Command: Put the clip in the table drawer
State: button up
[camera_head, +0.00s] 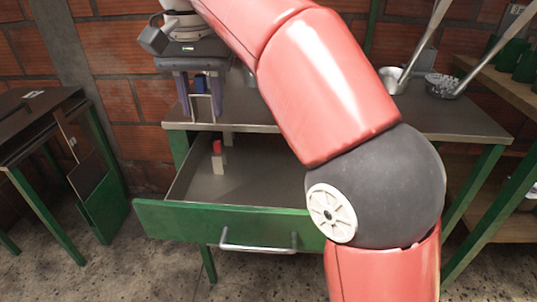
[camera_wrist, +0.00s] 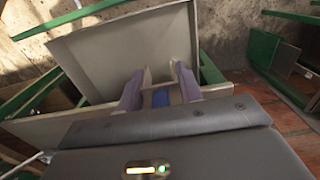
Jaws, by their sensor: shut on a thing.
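The table drawer (camera_head: 250,180) is pulled open, with a green front and a metal handle; its grey inside also shows in the wrist view (camera_wrist: 110,50). My gripper (camera_head: 202,108) points down at the table's left part, at the back of the drawer opening in the head view. It is shut on a small blue thing, seemingly the clip (camera_head: 201,83). The blue also shows between the fingers in the wrist view (camera_wrist: 160,98). The clip's full shape is hidden by the fingers. My arm hides the drawer's right end in the head view.
A small red-topped pale object (camera_head: 218,148) stands at the drawer's back left. Metal pots (camera_head: 444,86) with long handles stand on the tabletop (camera_head: 465,120) at right. A dark table (camera_head: 40,105) with green legs is at left. Most of the drawer floor in view is bare.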

jog(key=shift+s, duration=0.1)
notch_tip(320, 180, down, 20)
jog(key=b, duration=0.5)
jog(key=shift+s+b, duration=0.15)
jog(key=shift+b, duration=0.25)
jog(key=shift+f, duration=0.1)
jog(key=o, duration=1)
notch_tip(320, 180, up, 12)
jog(key=p, duration=0.3)
